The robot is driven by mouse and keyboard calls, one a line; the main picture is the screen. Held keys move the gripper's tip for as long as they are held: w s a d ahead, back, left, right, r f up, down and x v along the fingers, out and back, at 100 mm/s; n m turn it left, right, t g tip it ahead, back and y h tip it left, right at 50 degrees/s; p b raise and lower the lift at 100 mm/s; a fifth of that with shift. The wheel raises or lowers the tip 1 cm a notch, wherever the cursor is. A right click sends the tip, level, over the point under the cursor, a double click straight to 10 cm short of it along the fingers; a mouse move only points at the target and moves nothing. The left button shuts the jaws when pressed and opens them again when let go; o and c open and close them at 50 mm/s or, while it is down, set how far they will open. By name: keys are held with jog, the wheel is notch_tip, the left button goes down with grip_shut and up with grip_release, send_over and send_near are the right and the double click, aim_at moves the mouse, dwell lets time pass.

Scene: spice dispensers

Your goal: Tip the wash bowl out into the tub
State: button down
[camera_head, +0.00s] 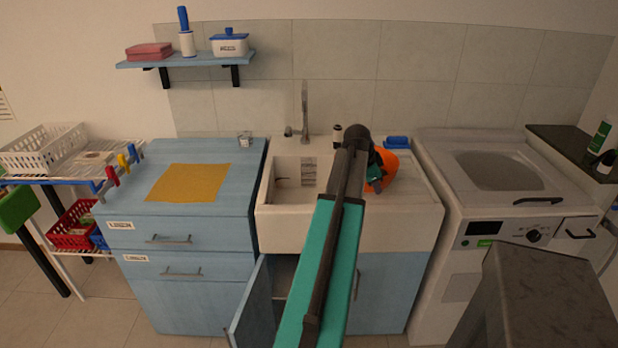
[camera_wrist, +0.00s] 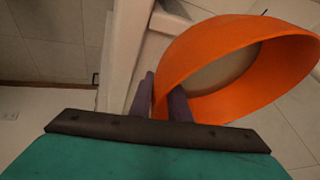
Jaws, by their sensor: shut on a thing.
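The orange wash bowl (camera_head: 389,164) is at the right side of the white tub (camera_head: 284,232), over its flat drainer part, partly hidden behind my arm. In the wrist view the bowl (camera_wrist: 195,50) appears tilted, its round opening facing sideways. My gripper (camera_wrist: 162,98) is shut on the bowl's rim, one finger on each side of the wall. In the head view the gripper is mostly hidden by my arm. The tub's basin lies to the left of the bowl. I cannot tell whether anything is in the bowl.
A tap (camera_head: 304,110) rises behind the basin. A blue item (camera_head: 397,142) lies at the back right. A washing machine (camera_head: 500,190) stands to the right. A blue cabinet (camera_head: 180,235) with a yellow cloth (camera_head: 188,183) stands left. A cabinet door (camera_head: 252,305) below the tub hangs open.

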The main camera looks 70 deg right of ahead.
jog(key=shift+w+r, duration=0.25)
jog(key=shift+r, duration=0.05)
jog(key=shift+w+a+r+n+g+p, duration=0.1)
jog(key=shift+w+r+n+g+p, duration=0.15)
jog(key=shift+r+g, duration=0.35)
jog(key=shift+w+a+r+n+g+p, duration=0.15)
jog(key=shift+w+r+g, duration=0.25)
jog(key=shift+r, duration=0.25)
jog(key=shift+w+r+g+h, duration=0.3)
jog(key=shift+w+r+g, duration=0.25)
jog(key=shift+w+g, duration=0.15)
jog(key=shift+s+r+n, duration=0.1)
jog(key=shift+n, duration=0.2)
jog(key=shift+w+r+g, duration=0.3)
jog(key=shift+w+g, duration=0.5)
jog(key=shift+w, duration=0.05)
jog(key=shift+r, duration=0.1)
jog(key=shift+w, duration=0.3)
jog(key=shift+w+a+n+g+h, duration=0.15)
jog(key=shift+w+n+g+h, duration=0.15)
jog(key=shift+g, duration=0.2)
